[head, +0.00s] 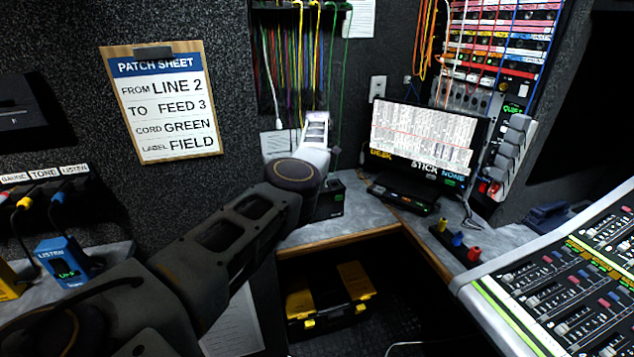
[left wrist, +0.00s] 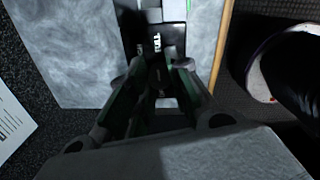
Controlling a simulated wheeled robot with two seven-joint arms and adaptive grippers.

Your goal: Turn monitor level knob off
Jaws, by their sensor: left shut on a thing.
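A small black box (head: 331,200) with a small green mark stands on the grey desk by the back wall, partly covered by my left arm. In the left wrist view the black box (left wrist: 157,40) shows white lettering beyond my fingers. My left gripper (left wrist: 158,78) points at it, with its two green-edged fingers closed on a small dark thing at the box. This appears to be the monitor level knob, but the fingers hide most of it and its setting cannot be read. In the head view my left wrist hides the fingers. My right gripper is not in view.
A monitor (head: 422,135) stands right of the box, with a dark panel (head: 402,195) before it. Coloured cords (head: 295,60) hang behind my wrist. A mixing console (head: 560,290) fills the lower right. A black-and-yellow toolbox (head: 328,300) sits under the desk.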

